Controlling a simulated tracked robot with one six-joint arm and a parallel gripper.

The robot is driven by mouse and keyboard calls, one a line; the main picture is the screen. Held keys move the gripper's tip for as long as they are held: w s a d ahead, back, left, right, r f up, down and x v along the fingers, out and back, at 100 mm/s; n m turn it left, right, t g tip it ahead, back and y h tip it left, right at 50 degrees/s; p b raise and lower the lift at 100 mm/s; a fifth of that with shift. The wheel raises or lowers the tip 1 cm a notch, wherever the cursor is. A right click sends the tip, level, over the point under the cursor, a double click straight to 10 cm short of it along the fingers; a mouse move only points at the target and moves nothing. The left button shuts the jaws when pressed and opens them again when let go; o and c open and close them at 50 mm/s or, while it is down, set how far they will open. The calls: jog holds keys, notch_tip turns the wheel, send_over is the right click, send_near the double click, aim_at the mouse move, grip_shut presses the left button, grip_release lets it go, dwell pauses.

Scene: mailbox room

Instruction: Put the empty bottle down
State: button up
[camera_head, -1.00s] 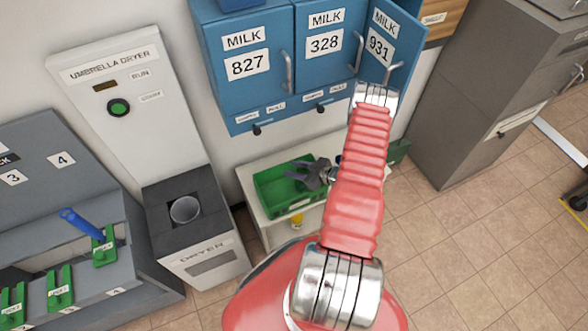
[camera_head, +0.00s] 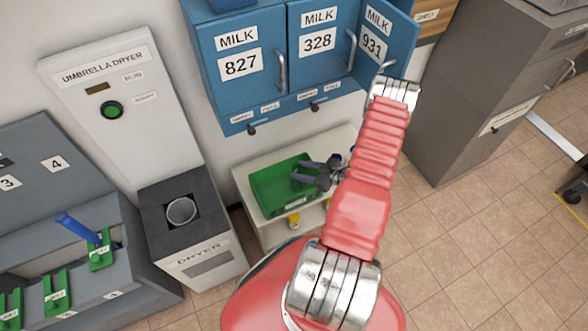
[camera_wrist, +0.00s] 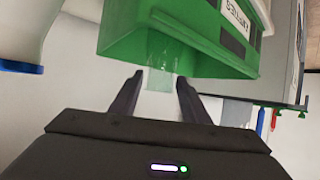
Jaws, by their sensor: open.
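The green crate (camera_head: 290,204) sits on a white shelf unit below the blue milk lockers. My gripper (camera_head: 297,174) is at the crate's right side, its fingers pointing left over it. In the wrist view my gripper (camera_wrist: 161,78) has its fingers spread, just off the labelled green crate (camera_wrist: 118,28). A pale translucent shape (camera_wrist: 159,68), which looks like the empty clear bottle, shows between and beyond the fingertips against the crate. I cannot tell whether it touches a finger. The bottle cannot be made out in the head view.
A white container with a blue rim (camera_wrist: 22,67) is close at upper left in the wrist view. The umbrella dryer (camera_head: 180,210) stands left of the shelf unit (camera_head: 265,232). Locker door 931 (camera_head: 385,45) hangs open above. A grey cabinet (camera_head: 470,100) stands right.

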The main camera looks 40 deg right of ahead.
jog(key=v, duration=0.5)
jog(key=shift+s+d+r, duration=0.15)
jog(key=shift+s, duration=0.2)
dwell(1.0)
